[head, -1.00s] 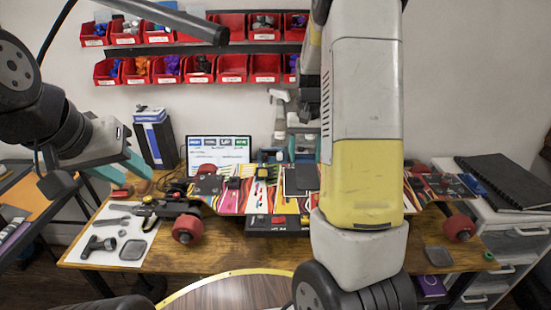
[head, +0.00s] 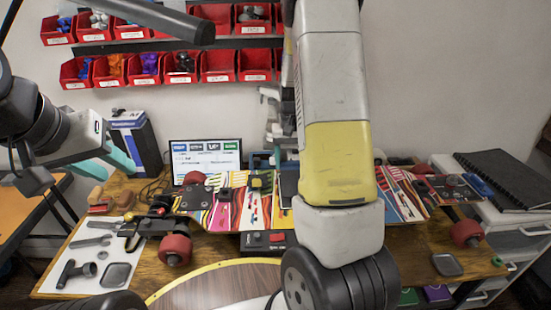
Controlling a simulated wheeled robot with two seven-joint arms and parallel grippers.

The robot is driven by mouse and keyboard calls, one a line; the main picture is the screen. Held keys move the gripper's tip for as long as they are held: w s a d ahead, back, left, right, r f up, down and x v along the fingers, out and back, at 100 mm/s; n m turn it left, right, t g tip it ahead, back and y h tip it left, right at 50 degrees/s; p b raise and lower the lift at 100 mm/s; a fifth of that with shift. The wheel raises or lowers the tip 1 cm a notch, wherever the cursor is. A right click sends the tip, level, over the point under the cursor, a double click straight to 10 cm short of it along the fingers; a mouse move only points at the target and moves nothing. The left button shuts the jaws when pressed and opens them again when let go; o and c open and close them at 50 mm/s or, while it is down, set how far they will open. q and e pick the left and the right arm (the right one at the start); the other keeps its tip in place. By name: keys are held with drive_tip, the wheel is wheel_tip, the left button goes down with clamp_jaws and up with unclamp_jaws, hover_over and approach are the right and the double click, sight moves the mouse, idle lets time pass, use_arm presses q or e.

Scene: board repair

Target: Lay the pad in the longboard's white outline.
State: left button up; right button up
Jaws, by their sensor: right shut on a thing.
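The longboard (head: 225,207) lies across the bench, with bright stripes, dark trucks and red wheels. My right arm hangs in front of its middle. A dark flat square, apparently the pad (head: 287,187), shows at the left edge of that arm, over the board's middle; most of it is hidden. My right gripper (head: 286,158) is mostly hidden behind the arm, shut on the pad. I cannot tell whether the pad touches the board. The white outline cannot be made out. My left gripper (head: 107,170) is open and empty, its teal fingers apart above the bench's left side.
A white sheet (head: 75,272) with grey tools lies at the bench's left. A black box with a red button (head: 268,240) sits before the board. A monitor (head: 205,158), a blue-black box (head: 135,142) and a spray bottle (head: 270,97) stand behind. Red bins (head: 217,66) hang above.

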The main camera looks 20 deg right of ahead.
drive_tip(key=shift+f, duration=1.6)
drive_tip(key=o, duration=1.3)
drive_tip(key=shift+f, duration=0.1)
wheel_tip(320, 180, up, 12)
drive_tip(key=shift+f, duration=0.1)
drive_tip(key=s+a+r+n+t, duration=0.1)
drive_tip(key=s+a+r+t, duration=0.1)
drive_tip(key=s+a+r, duration=0.2)
drive_tip(key=s+a+r+n+t+y, duration=0.1)
drive_tip(key=s+a+r, duration=0.3)
drive_tip(key=s, duration=0.7)
drive_tip(key=s+a+r+n+t+y, duration=0.1)
drive_tip(key=s+a+r+t, duration=0.2)
drive_tip(key=s+r, duration=0.3)
drive_tip(key=shift+s+a+r, duration=0.35)
drive_tip(key=shift+s+a, duration=0.3)
